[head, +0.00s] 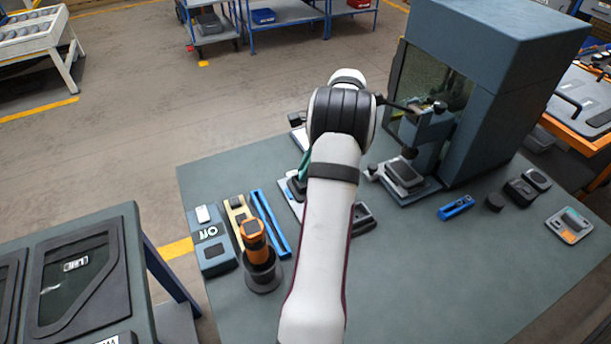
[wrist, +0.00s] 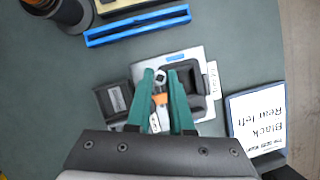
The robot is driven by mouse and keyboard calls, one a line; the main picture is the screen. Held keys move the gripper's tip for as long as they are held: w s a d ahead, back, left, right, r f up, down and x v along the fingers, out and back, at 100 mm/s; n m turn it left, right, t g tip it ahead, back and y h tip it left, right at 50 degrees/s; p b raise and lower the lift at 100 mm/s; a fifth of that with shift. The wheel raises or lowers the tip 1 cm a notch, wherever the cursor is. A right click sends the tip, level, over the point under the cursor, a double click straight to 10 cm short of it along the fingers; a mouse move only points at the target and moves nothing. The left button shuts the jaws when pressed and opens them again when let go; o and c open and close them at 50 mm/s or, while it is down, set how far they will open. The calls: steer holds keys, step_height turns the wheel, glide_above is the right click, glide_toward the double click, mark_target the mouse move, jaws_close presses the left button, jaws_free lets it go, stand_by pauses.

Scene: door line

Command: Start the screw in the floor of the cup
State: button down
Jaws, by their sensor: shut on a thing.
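In the wrist view my gripper (wrist: 160,80) has its green fingers closed in on a small silver-headed piece (wrist: 161,76), which looks like the screw. An orange part and a pale tag show between the fingers, below it in the picture. The fingers are over the left side of a black, hollow, rounded-square part (wrist: 202,84), which looks like the cup, on a light plate (wrist: 196,55). The fingers hide the screw's lower end and part of the cup, so I cannot tell whether they touch. In the head view my arm hides most of the gripper.
An orange-and-black tool (head: 254,242) stands in a dark holder (head: 263,277), left of my arm. Blue rail (head: 270,223) lies beside it. A small black box (wrist: 114,102) and a labelled card (wrist: 257,121) flank the plate. A press (head: 425,140) stands right.

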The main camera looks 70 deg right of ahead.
steer(key=shift+w+d+f+m+g+h, duration=0.2)
steer(key=shift+d+f+m+h, duration=0.65)
steer(key=shift+m, duration=1.5)
steer(key=shift+w+d+f+m+g+h, duration=0.2)
steer(key=shift+d+f+m+h, duration=0.6)
steer(key=shift+m, duration=1.6)
steer(key=shift+w+d+f+m+g+h, duration=0.15)
steer(key=shift+d+f+m+h, duration=0.65)
steer(key=shift+m, duration=1.55)
steer(key=shift+a+f, duration=0.25)
steer(key=shift+f, duration=0.6)
steer(key=c, duration=0.8)
jaws_free()
steer(key=c, duration=0.3)
